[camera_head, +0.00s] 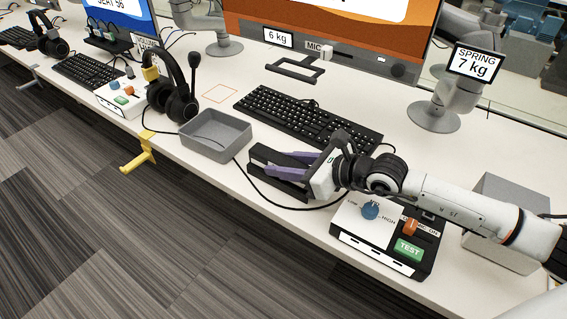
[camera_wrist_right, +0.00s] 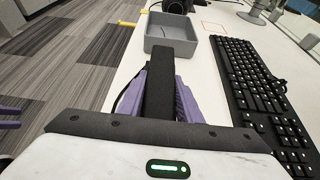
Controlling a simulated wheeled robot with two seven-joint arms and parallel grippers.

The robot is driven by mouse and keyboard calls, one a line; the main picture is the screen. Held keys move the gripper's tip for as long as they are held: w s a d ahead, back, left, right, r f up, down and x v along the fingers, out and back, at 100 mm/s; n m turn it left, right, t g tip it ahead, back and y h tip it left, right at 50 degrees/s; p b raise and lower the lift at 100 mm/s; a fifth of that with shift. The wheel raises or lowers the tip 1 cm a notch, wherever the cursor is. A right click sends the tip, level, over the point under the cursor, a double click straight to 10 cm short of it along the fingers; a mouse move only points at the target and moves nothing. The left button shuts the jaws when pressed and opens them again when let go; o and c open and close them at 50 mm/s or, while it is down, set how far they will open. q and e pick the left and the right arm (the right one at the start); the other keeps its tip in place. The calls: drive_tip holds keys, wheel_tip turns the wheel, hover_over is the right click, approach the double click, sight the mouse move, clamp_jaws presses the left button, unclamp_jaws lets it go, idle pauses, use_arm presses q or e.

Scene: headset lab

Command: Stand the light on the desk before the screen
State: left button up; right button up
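My right gripper (camera_head: 276,165) has purple fingers and hangs over the front of the desk. A black frame-like thing (camera_head: 262,181), which I take to be the light, is at these fingers. The fingers hug the bar on both sides. The big screen (camera_head: 330,25) stands at the back, with the keyboard (camera_head: 305,117) before it. Purple strips at the left edge of the wrist view seem to be my left gripper (camera_wrist_right: 9,125); its state is unclear.
A grey tray (camera_head: 216,136) lies left of my right gripper, with a headset (camera_head: 176,95) beyond it. A control box (camera_head: 385,235) with knobs stands under my right arm, and a grey block (camera_head: 497,205) behind. An orange square outline (camera_head: 220,93) marks bare desk left of the keyboard.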

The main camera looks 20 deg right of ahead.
drive_tip(key=o, duration=0.4)
drive_tip(key=shift+r, duration=0.1)
drive_tip(key=shift+s+d+r, duration=0.15)
drive_tip(key=shift+p+v, duration=0.4)
drive_tip(key=shift+v, duration=5.45)
